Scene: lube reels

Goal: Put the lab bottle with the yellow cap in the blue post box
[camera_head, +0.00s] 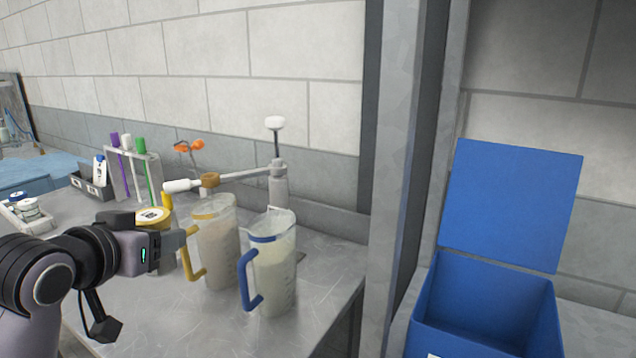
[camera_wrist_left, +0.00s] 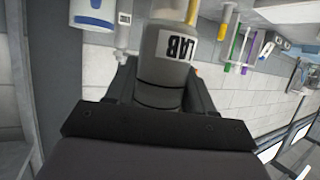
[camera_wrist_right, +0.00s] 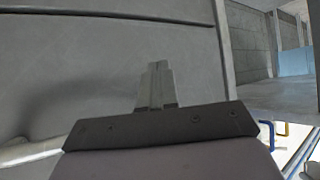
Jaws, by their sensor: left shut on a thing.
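The blue post box (camera_head: 480,290) stands at the right of the head view, its lid (camera_head: 510,205) raised. My left gripper (camera_head: 183,240) is at the left, over the metal bench beside the yellow-handled jug. It is shut on a grey bottle (camera_wrist_left: 162,72) with a white LAB label (camera_wrist_left: 180,47), which shows upside down in the left wrist view.
A clear jug with a yellow handle (camera_head: 218,245) and one with a blue handle (camera_head: 275,280) stand on the bench (camera_head: 200,330). A rack with coloured tubes (camera_head: 130,175) is behind. A grey post (camera_head: 395,180) stands between bench and box.

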